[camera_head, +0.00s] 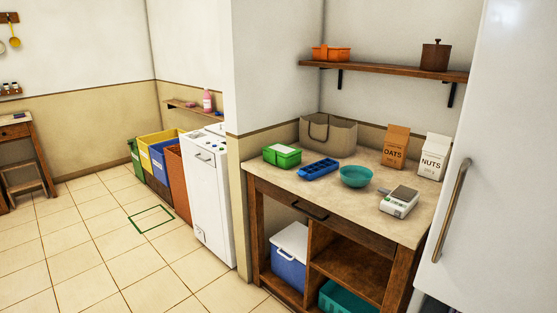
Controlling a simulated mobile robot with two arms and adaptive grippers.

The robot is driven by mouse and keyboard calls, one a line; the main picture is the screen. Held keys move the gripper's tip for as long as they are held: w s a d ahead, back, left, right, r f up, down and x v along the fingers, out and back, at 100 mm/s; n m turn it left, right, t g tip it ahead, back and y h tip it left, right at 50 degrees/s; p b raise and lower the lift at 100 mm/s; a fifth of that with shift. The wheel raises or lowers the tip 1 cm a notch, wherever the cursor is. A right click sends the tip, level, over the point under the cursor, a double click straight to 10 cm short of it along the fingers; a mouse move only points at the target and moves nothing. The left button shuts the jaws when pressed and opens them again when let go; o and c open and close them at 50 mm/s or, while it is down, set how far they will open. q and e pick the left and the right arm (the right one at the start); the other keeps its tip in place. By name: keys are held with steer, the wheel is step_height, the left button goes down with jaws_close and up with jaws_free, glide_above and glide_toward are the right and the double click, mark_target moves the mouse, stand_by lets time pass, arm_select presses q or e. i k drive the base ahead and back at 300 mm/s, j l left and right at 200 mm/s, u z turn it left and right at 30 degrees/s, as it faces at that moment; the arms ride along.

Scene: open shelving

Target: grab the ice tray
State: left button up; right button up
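The ice tray (318,169) is blue, with several small compartments. It lies flat on the countertop (340,203) of a wooden counter. A green lidded box (282,156) stands to its left and a teal bowl (356,176) to its right. A beige bag (329,134) stands behind it. Nothing covers the tray from this view. Neither of my grippers shows in the head view.
An oats bag (396,146), a nuts bag (432,156) and a kitchen scale (399,201) stand on the counter's right side. A shelf (385,70) hangs above. A white fridge (505,150) stands close at right. The tiled floor (100,255) at left is clear.

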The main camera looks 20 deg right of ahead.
mark_target(311, 172)
steer(key=i+u, duration=0.15)
steer(key=i, duration=1.2)
steer(key=i+j+z, duration=0.1)
steer(key=i+z, duration=0.25)
steer(key=z, duration=0.15)
steer(key=i+j+z, duration=0.3)
steer(key=z, duration=0.15)
steer(key=i+j+z, duration=0.35)
steer(key=z, duration=0.15)
